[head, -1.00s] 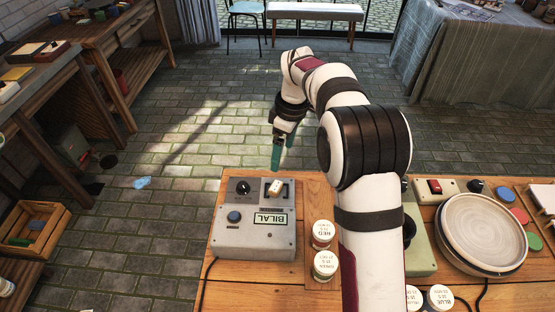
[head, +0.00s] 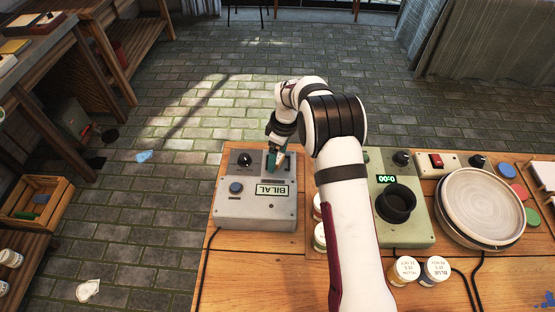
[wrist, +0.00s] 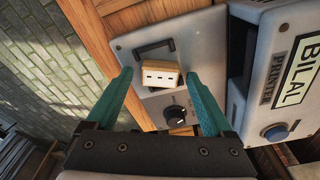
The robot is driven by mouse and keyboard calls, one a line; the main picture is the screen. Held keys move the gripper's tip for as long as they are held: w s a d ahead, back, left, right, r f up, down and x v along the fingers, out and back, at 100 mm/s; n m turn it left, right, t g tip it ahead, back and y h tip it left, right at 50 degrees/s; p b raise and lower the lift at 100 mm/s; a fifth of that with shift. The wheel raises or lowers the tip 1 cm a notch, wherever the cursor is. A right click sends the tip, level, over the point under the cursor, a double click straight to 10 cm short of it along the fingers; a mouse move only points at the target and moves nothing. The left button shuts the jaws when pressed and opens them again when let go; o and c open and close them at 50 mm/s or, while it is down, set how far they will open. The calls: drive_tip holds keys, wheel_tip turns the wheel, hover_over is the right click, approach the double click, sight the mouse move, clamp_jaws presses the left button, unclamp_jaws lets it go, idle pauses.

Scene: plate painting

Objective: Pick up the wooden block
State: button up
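The wooden block (wrist: 159,77) is pale, with a row of small dark marks on the face towards the wrist camera. It sits on the top panel of the grey printer box (wrist: 146,35), beside a black knob (wrist: 175,114). My gripper (wrist: 157,78) has teal fingers, open on either side of the block in the wrist view, with gaps showing. Nothing is held. In the head view my gripper (head: 274,162) is low over the right back part of the printer box (head: 255,211), and mostly hides the block.
A green machine (head: 408,229) with a 0:00 display and a round plate (head: 483,217) stand to the right. Paint jars (head: 402,271) stand close to my arm. The printer's label says BILAL. The table's left edge lies just beside the printer.

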clamp_jaws()
drive_tip(key=shift+d+r, duration=0.2)
drive_tip(key=shift+r, duration=1)
drive_tip(key=shift+d+r, duration=0.2)
drive_tip(key=shift+r, duration=0.95)
drive_tip(key=s+d+r, duration=0.3)
drive_tip(key=d+r, duration=0.3)
drive_tip(key=d, duration=0.4)
drive_tip(key=m+h, duration=0.1)
drive_tip(key=m, duration=1.3)
hover_over(280, 160)
drive_tip(key=shift+t, duration=0.4)
wheel_tip(280, 160, down, 6)
drive_tip(key=shift+w+f, duration=0.1)
drive_tip(key=shift+w+a+f, duration=0.1)
drive_tip(key=shift+a+f, duration=0.05)
drive_tip(key=shift+f, duration=0.9)
drive_tip(key=shift+a+f, duration=0.15)
drive_tip(key=shift+f, duration=0.9)
